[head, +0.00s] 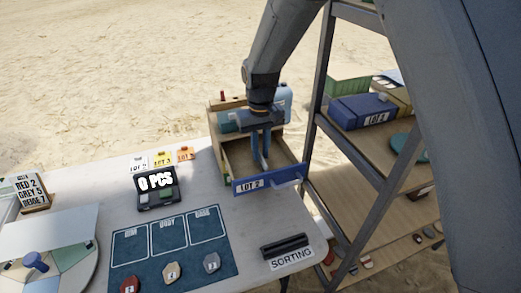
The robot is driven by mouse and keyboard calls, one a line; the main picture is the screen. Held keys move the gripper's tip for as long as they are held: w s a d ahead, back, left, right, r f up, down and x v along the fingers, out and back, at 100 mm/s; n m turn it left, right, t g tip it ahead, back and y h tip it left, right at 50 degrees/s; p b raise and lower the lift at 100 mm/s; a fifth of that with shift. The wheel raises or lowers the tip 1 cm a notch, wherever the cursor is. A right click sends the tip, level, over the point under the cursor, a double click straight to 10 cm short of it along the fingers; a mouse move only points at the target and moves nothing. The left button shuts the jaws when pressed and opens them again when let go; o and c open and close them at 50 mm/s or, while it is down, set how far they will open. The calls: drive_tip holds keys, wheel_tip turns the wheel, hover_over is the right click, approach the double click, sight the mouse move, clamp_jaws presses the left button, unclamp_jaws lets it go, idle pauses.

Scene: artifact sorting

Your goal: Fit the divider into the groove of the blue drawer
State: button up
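The blue drawer (245,186), its front marked LOT 2, is pulled out of a wooden cabinet (218,125) at the table's back right. My gripper (261,158) points down into the open drawer, its two blue-grey fingers inside or just above it. A thin pale piece (264,161) shows at the fingertips. It may be the divider, seen edge-on, but it is too small to tell whether the fingers grip it. The groove cannot be made out; the fingers cover part of the drawer's inside.
A metal-framed shelf (317,100) stands close on the right, holding a blue LOT 3 box (362,110). A black SORTING holder (285,245), a blue mat (170,250) and a 0 PCS display (157,187) lie in front and left on the table.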

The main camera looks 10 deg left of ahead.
sight(260, 154)
drive_tip(key=shift+r, duration=0.15)
wheel_tip(260, 154, up, 12)
drive_tip(key=b, duration=0.4)
idle(0.3)
